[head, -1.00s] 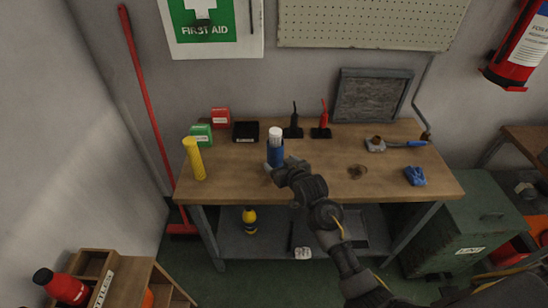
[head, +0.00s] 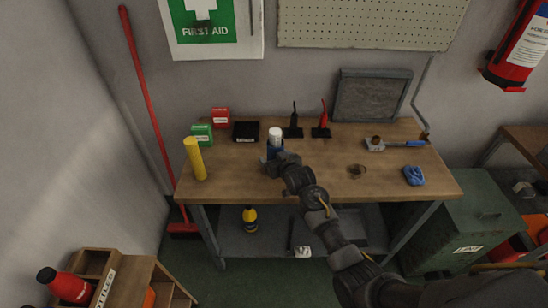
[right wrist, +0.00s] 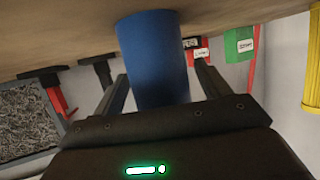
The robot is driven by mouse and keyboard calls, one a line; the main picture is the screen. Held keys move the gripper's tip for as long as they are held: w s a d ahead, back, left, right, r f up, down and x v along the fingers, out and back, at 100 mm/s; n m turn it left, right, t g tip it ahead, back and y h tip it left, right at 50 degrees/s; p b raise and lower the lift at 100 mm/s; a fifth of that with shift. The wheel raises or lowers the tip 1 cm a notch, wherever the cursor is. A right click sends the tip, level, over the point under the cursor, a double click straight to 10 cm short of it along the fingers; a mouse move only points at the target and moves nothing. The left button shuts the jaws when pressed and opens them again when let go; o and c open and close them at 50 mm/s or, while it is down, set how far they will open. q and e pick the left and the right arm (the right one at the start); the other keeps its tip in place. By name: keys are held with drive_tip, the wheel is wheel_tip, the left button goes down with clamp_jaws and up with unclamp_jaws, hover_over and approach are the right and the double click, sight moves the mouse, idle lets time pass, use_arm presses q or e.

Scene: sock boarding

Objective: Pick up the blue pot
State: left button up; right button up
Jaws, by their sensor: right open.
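The blue pot (head: 270,148) is a blue cylinder with a white top, standing upright on the wooden workbench (head: 320,175). My right gripper (head: 274,160) is at the near side of the pot and hides much of its lower body in the head view. In the right wrist view, the blue pot (right wrist: 155,62) stands between the two fingers of my right gripper (right wrist: 163,78). The fingers are open, one on each side, with a gap seen at least on the left. My left gripper is not in view.
A yellow cylinder (head: 194,159) stands left of the pot. Green (head: 202,134) and red (head: 221,118) boxes and a black box (head: 246,131) lie behind it. Black (head: 293,122) and red (head: 322,122) upright tools stand to the right. A blue cloth (head: 413,175) lies at the right end.

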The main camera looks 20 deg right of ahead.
drive_tip(key=shift+c, duration=0.5)
drive_tip(key=c, duration=1)
drive_tip(key=shift+r, duration=0.15)
drive_tip(key=shift+r, duration=0.55)
drive_tip(key=s+r, duration=0.1)
drive_tip(key=r, duration=0.1)
drive_tip(key=s+a+r+b, duration=0.1)
drive_tip(key=s+r, duration=0.1)
drive_tip(key=r, duration=0.1)
drive_tip(key=s+r, duration=0.2)
drive_tip(key=shift+a+r, duration=0.15)
drive_tip(key=shift+r, duration=0.2)
drive_tip(key=shift+s+a+r+b, duration=0.1)
drive_tip(key=shift+s+a+r, duration=0.4)
drive_tip(key=shift+s, duration=0.9)
drive_tip(key=shift+s+a+r+b, duration=0.15)
drive_tip(key=shift+s+r, duration=0.65)
drive_tip(key=shift+s, duration=0.65)
drive_tip(key=shift+s+a+r+b, duration=0.1)
drive_tip(key=shift+s+a+r, duration=0.4)
drive_tip(key=shift+s, duration=0.9)
